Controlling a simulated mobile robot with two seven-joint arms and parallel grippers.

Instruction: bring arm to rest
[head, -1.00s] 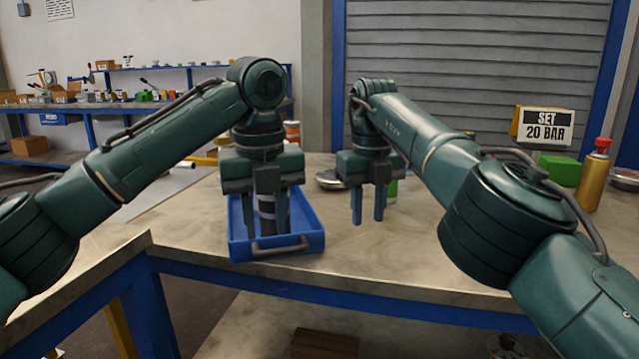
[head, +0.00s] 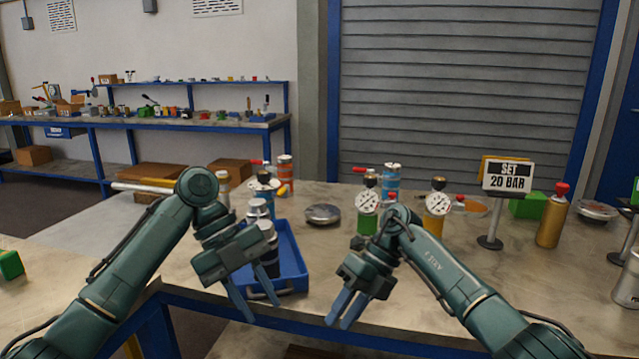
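My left gripper (head: 260,308) hangs tilted in front of the blue tray, with its two blue fingers apart and nothing seen between them. It covers part of the tray's left and front side. My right gripper (head: 339,322) is tilted down and to the left over the table's front edge. Its two fingers are a little apart, with nothing seen between them. Both arms are bent, with the grippers low in front of the table.
The blue tray (head: 296,262) holds dark cylinders with silver tops. Gauge vessels, one green (head: 368,222) and one orange (head: 434,222), stand behind my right arm. A "SET 20 BAR" sign (head: 507,177) and a gold bottle (head: 551,222) stand at right.

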